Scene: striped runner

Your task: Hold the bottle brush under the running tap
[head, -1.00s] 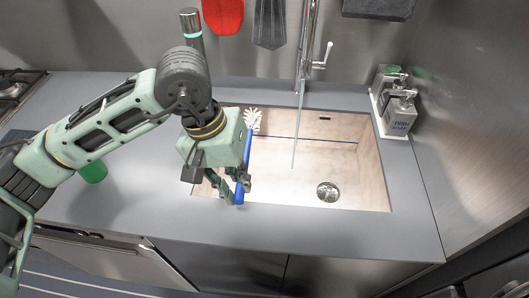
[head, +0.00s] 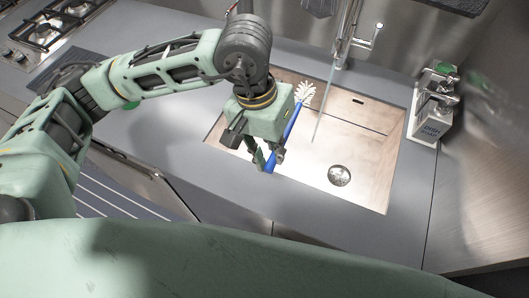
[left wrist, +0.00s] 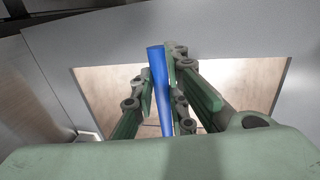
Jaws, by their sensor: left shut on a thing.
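My left gripper (head: 267,157) is shut on the blue handle of the bottle brush (head: 292,122), above the left part of the sink (head: 369,178). In the left wrist view the blue handle (left wrist: 158,75) runs between the fingers. The brush's white bristle head (head: 305,93) points away toward the back of the sink. The tap (head: 345,35) is running, and a thin water stream (head: 317,126) falls into the sink. The bristles appear just left of the stream, apart from it in the picture. My right gripper is not in view.
Soap dispensers (head: 434,110) stand on the counter right of the sink. A hob (head: 50,30) is at the far left. A green object (head: 130,105) is partly hidden behind my left arm. The front counter strip (head: 230,180) is clear.

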